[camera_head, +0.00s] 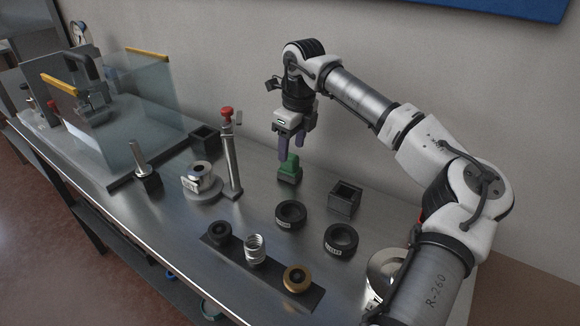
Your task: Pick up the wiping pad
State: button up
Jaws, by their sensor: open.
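A green block-like item with a raised top (289,170), which looks like the wiping pad, stands on the metal bench below my gripper. My gripper (293,148) points down with its two fingers apart, at the top of the green item. One finger overlaps the item's upper part in this view. I cannot tell whether the fingers are around it or only in front of it and above. Nothing else is between the fingers.
A post with a red knob (231,150) stands close on the left. A dark strip (228,250) holds several round parts. A clear-panelled machine (145,100) is at far left.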

aim_at(290, 155)
jog(key=f, duration=0.1)
jog(key=f+p, duration=0.1)
jog(key=f, duration=0.1)
jog(key=w+f, duration=0.1)
jog(key=f, duration=0.1)
jog(key=shift+a, duration=0.25)
jog(key=shift+w+r, duration=0.1)
jog(key=c, duration=1.1)
